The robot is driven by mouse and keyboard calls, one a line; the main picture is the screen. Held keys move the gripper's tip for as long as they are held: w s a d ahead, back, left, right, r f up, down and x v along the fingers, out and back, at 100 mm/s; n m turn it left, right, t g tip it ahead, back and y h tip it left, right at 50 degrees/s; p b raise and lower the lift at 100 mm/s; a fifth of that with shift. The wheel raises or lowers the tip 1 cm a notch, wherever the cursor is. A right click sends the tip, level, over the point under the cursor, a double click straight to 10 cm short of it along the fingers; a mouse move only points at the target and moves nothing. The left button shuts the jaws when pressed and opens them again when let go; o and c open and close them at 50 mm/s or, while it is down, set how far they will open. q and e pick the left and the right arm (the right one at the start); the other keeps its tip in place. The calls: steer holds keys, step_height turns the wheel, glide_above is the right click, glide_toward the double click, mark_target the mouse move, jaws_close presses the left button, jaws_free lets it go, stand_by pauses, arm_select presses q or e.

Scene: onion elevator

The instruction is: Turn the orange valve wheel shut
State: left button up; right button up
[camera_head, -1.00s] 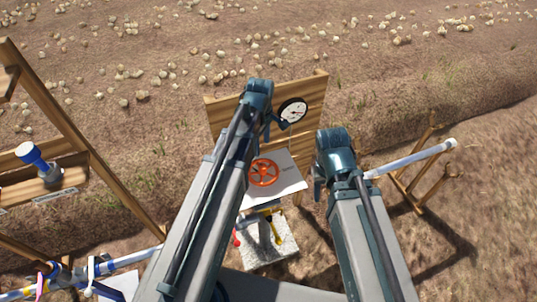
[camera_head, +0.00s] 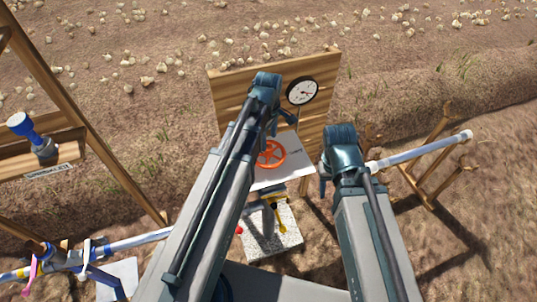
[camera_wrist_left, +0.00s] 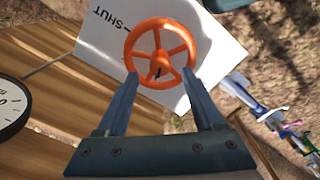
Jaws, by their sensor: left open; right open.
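The orange valve wheel (camera_head: 271,154) has several spokes and sits in front of a white plate (camera_head: 290,172) on the post. In the left wrist view the wheel (camera_wrist_left: 160,53) shows just beyond my fingertips, and the plate (camera_wrist_left: 212,42) carries an arrow and the word SHUT. My left gripper (camera_wrist_left: 163,80) is open, its two fingers apart on either side of the wheel's near rim; I cannot tell whether they touch it. In the head view the left arm partly covers the wheel. My right gripper (camera_head: 325,180) is to the right of the plate, away from the wheel, largely hidden by its own wrist.
A round gauge (camera_head: 302,91) is on the wooden board (camera_head: 232,88) behind the wheel. Below stands a pale block (camera_head: 283,240) with a yellow handle (camera_head: 281,214). A white pipe (camera_head: 428,148) rests on wooden stands at right.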

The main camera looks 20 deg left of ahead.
mark_target(268, 147)
arm_select(q)
step_height(268, 147, down, 6)
steer(key=b, duration=0.4)
steer(key=shift+r+b, duration=0.15)
steer(key=shift+b, duration=0.2)
jaws_close()
